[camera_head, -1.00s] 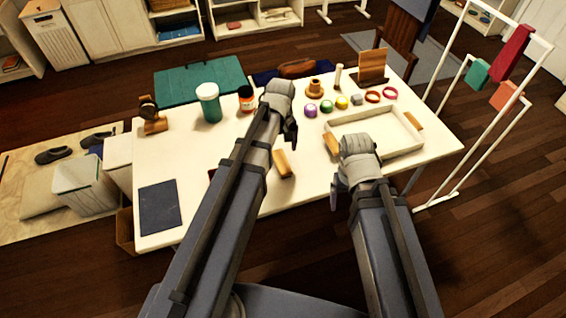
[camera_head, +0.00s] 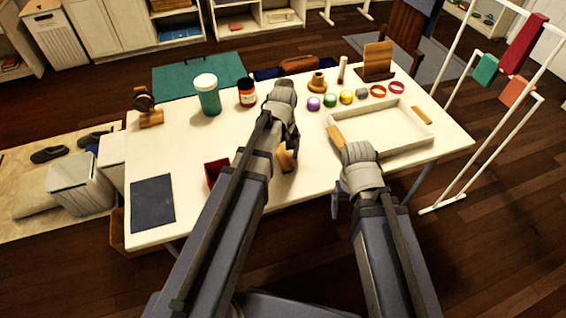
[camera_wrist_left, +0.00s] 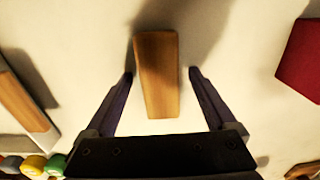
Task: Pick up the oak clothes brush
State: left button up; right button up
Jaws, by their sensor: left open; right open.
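The oak clothes brush, a plain wooden block (camera_head: 283,163), lies on the white table, partly hidden behind my left arm in the head view. In the left wrist view the brush (camera_wrist_left: 158,62) lies between the two fingers of my left gripper (camera_wrist_left: 161,75), with a gap on each side. My left gripper (camera_head: 292,143) is open and over the brush; its height above it is hard to tell. My right gripper (camera_head: 338,203) is open and empty near the table's front edge, left of its wrist.
A white tray with wooden handles (camera_head: 392,150) lies right of the brush. A dark red box (camera_head: 214,170) stands to the left, also in the left wrist view (camera_wrist_left: 302,62).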

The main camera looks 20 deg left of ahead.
pick_arm(q)
grip_shut()
dwell(0.8)
